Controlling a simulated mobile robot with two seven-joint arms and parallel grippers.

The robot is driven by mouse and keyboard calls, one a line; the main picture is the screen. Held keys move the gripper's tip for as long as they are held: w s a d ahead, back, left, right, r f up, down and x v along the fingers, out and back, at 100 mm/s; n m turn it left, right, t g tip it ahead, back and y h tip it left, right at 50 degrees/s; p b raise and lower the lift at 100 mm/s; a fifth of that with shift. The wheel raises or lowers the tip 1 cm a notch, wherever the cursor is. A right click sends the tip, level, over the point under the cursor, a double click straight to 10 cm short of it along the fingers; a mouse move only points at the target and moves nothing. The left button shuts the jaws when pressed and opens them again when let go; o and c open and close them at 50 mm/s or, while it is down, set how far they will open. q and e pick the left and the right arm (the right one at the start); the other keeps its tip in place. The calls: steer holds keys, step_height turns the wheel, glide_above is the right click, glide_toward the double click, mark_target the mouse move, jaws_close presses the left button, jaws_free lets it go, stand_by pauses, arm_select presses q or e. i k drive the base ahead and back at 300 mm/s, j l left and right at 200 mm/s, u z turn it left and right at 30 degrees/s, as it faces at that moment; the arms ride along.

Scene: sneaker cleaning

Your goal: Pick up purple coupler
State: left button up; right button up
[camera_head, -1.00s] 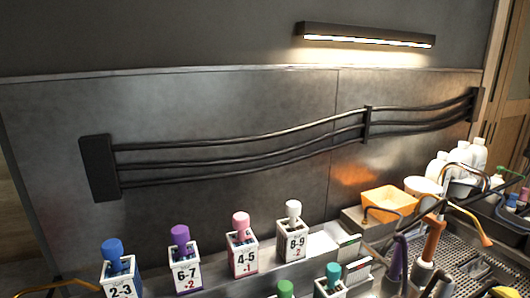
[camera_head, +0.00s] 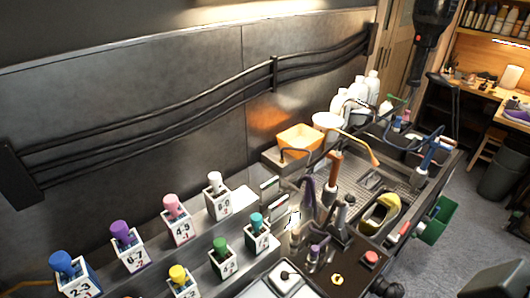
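A purple peg-like piece (camera_head: 124,231) stands upright in a white block marked 6-7 (camera_head: 128,256), at the lower left of the head view. A second small purple-topped piece (camera_head: 314,252) stands on the dark worktop near the bottom centre. A dark purple curved tool handle (camera_head: 307,190) rises behind it. I cannot tell which of these is the purple coupler. Neither of my grippers is clearly visible.
Other numbered blocks hold blue (camera_head: 62,264), pink (camera_head: 173,204), white (camera_head: 214,181), teal (camera_head: 257,220), green (camera_head: 220,244) and yellow (camera_head: 179,273) pieces. A yellow-green object (camera_head: 381,213) lies right, near a red button (camera_head: 371,257).

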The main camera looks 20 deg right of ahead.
mark_target(314, 251)
steer(key=z, duration=1)
steer(key=l+u, duration=0.25)
steer(key=l, duration=0.15)
steer(key=i, duration=0.35)
steer(key=k, duration=0.35)
steer(key=j+u, duration=0.25)
steer(key=j, duration=0.15)
